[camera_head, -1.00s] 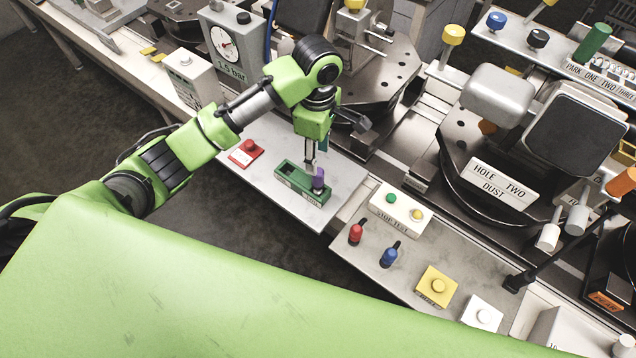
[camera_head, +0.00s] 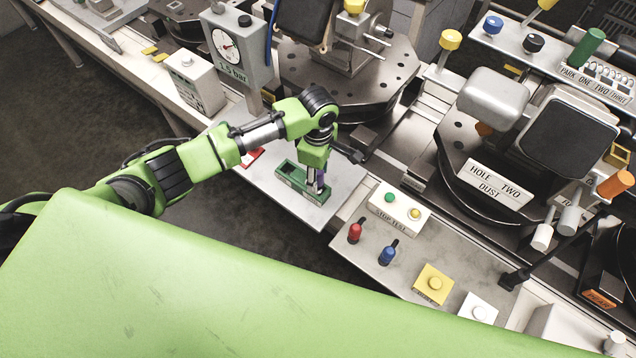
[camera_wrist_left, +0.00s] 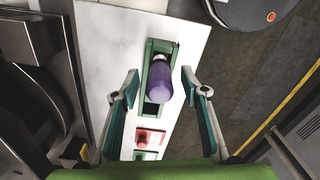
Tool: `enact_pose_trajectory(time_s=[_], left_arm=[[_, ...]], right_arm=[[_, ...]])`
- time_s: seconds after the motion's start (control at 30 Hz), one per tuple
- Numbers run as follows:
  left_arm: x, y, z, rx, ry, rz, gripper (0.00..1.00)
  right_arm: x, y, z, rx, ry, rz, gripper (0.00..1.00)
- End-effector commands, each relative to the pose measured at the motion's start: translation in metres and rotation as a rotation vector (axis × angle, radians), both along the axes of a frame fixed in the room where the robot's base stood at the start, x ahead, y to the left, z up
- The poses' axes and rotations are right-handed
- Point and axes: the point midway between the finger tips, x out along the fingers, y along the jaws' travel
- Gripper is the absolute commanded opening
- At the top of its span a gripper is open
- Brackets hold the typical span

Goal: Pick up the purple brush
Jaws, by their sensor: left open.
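The purple brush (camera_wrist_left: 159,81) stands in a green holder (camera_wrist_left: 149,47) on the light grey plate, seen from above in the left wrist view. In the head view the brush (camera_head: 320,176) is mostly hidden by my gripper, at the right end of the green holder (camera_head: 289,174). My left gripper (camera_wrist_left: 160,90) is open, with one finger on each side of the brush and a visible gap to both. In the head view my left gripper (camera_head: 314,184) points down at the holder's right end. My right gripper does not show.
A white button box (camera_head: 398,208), a red knob (camera_head: 355,231) and a blue knob (camera_head: 388,253) stand to the right. A gauge box (camera_head: 237,48) stands behind my arm.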

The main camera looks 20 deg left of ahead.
Motion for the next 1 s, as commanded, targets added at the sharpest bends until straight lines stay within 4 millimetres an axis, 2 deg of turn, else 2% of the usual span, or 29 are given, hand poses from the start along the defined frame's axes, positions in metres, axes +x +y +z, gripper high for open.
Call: enact_pose_trajectory(time_s=[0.03, 0.07, 0.2, 0.57, 0.67, 1.0], left_arm=[[0.0, 0.0, 0.0, 0.0, 0.0, 0.0, 0.41], [0.0, 0.0, 0.0, 0.0, 0.0, 0.0, 0.36], [0.0, 0.0, 0.0, 0.0, 0.0, 0.0, 0.0], [0.001, -0.001, 0.004, -0.002, -0.002, 0.0, 0.0], [0.001, -0.001, 0.015, -0.003, -0.004, -0.001, 0.0], [0.001, -0.001, 0.08, -0.003, -0.003, -0.001, 0.0]], right_arm=[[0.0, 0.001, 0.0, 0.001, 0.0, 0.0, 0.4], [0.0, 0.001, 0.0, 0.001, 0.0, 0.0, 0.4], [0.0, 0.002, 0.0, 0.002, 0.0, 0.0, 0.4], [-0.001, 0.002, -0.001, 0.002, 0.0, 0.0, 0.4], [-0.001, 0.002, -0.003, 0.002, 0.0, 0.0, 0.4], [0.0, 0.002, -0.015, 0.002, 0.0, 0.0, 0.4]])
